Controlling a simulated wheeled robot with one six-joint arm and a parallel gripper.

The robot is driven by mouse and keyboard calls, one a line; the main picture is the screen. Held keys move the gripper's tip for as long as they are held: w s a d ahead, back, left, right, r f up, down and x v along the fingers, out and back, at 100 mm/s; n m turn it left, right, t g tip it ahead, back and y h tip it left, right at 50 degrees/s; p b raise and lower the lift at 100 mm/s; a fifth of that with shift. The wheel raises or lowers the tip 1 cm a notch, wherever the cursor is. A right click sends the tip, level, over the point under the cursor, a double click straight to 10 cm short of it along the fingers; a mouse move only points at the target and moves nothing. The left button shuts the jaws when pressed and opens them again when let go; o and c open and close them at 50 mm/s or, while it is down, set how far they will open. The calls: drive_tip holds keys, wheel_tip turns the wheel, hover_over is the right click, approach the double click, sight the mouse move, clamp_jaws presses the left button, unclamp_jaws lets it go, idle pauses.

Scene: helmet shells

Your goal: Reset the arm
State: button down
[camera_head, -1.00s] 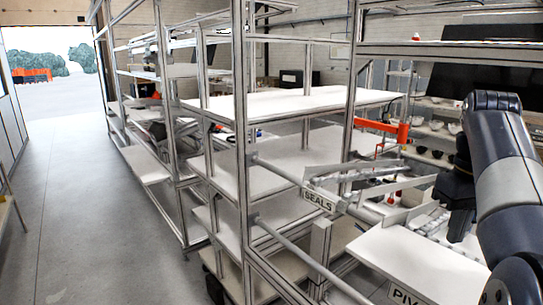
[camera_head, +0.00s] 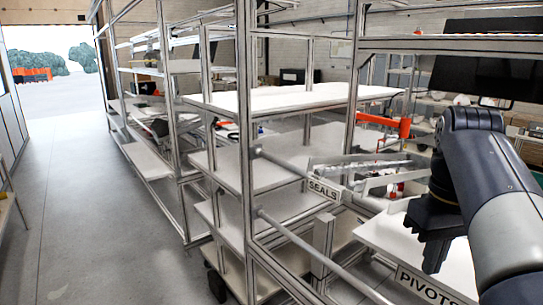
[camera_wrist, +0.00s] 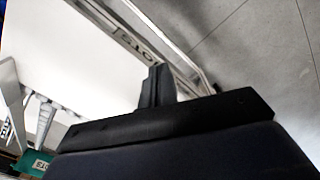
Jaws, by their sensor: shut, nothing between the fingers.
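My gripper (camera_head: 433,252) hangs at the right in the head view, pointing down over the white shelf marked PIVOTS (camera_head: 384,232). Its dark fingers are together and hold nothing. In the wrist view the shut fingers (camera_wrist: 158,84) stand at the middle, in front of the white shelf (camera_wrist: 75,50) and its front rail. How far the fingertips are above the shelf is hard to tell.
A rack with bare white shelves (camera_head: 280,98) stands at the centre, with a SEALS label (camera_head: 324,189) on its rail. An orange bracket (camera_head: 384,123) is behind. Metal posts stand close to my arm. The grey floor (camera_head: 90,220) at left is clear.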

drive_tip(key=r+p, duration=0.3)
drive_tip(key=r, duration=0.1)
drive_tip(key=shift+s+a, duration=0.3)
drive_tip(key=shift+a, duration=0.05)
drive_tip(key=shift+r, duration=0.1)
